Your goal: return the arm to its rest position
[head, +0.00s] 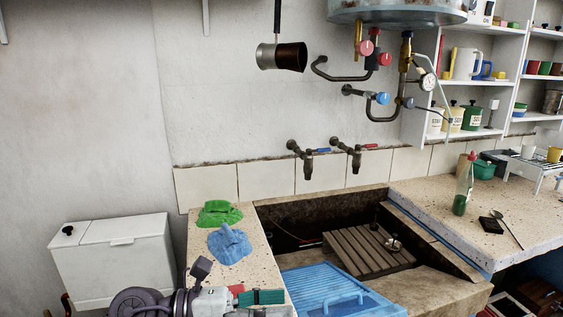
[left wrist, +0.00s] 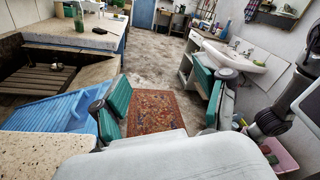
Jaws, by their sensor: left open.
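My left gripper (head: 262,303) is at the bottom of the head view, over or beside the left speckled counter, with its arm coming in from the lower left. In the left wrist view its two green-padded fingers (left wrist: 160,95) stand wide apart with nothing between them. A patterned rug on the floor shows beyond the gap. My right gripper is not in view.
The stone trough (head: 420,285) holds a wooden slatted rack (head: 362,250) and a blue ribbed drainboard (head: 325,287). Green (head: 218,213) and blue (head: 230,243) cloths lie on the left counter. A bottle (head: 464,187) stands on the right counter. The wrist view shows a sink (left wrist: 232,58).

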